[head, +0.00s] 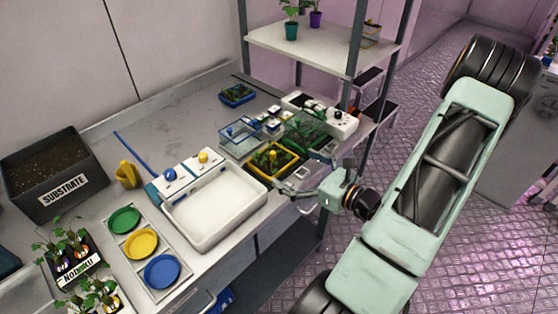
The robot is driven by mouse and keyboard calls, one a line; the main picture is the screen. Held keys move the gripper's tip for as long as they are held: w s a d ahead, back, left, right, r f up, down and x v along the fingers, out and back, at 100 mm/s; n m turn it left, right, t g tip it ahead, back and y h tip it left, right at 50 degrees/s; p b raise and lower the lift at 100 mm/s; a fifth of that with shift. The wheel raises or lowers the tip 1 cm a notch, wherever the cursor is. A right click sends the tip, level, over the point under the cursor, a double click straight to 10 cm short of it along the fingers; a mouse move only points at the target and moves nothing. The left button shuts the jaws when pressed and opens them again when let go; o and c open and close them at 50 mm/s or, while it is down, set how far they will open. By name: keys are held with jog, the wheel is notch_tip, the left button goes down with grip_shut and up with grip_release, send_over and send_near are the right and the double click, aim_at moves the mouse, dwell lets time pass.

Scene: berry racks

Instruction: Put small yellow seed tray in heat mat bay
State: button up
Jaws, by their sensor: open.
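The small yellow seed tray (290,171) holds dark soil and green seedlings and sits on the bench, right of the white basin. My gripper (299,172) is open at the tray's right-hand side, with its fingers spread near the tray's near right edge. I cannot tell whether the fingers touch it. A blue seed tray (237,95) with seedlings sits farther back on the bench. No part of the bench is clearly recognisable as the heat mat bay from this view.
Clear covers (239,138) and a white unit with a black knob (343,122) stand close behind the yellow tray. A white basin (213,238) is to its left. A shelf rack (300,42) rises behind. The bench's back left is mostly clear.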

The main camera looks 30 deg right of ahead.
jog(key=v, duration=0.4)
dwell(0.5)
